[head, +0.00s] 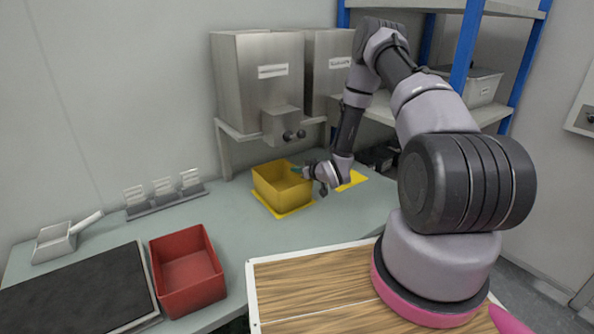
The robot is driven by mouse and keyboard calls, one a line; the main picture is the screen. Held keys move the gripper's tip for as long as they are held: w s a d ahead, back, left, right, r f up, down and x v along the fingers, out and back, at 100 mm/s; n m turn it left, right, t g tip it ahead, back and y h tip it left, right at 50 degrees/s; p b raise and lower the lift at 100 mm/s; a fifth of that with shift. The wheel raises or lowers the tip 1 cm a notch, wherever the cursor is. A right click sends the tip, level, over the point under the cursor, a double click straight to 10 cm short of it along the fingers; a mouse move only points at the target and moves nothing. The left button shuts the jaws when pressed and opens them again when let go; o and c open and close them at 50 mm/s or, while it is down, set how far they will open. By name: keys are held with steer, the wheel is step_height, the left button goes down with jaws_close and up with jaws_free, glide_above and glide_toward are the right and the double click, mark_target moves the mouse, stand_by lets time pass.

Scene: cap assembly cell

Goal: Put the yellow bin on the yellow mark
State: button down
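The yellow bin (268,187) stands upright and open on the grey-green bench, below the steel dispenser. A flat yellow patch (290,212) shows along its front lower edge. Another flat yellow patch (355,178) lies on the bench to the right, partly hidden behind my gripper. I cannot tell which patch is the mark. My gripper (306,178) is at the bin's right rim, with a teal-tipped finger over the bin's inside. Whether it touches or grips the rim is too small to tell.
Two steel dispensers (258,80) stand above the bench behind the bin. A red bin (188,272) and a black mat (75,300) are at the front left. A small rack (165,196) and a scoop (58,242) lie along the wall. The bench left of the yellow bin is clear.

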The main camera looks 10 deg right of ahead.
steer(key=shift+f, duration=0.1)
steer(key=c, duration=1)
jaws_free()
steer(key=shift+c, duration=0.2)
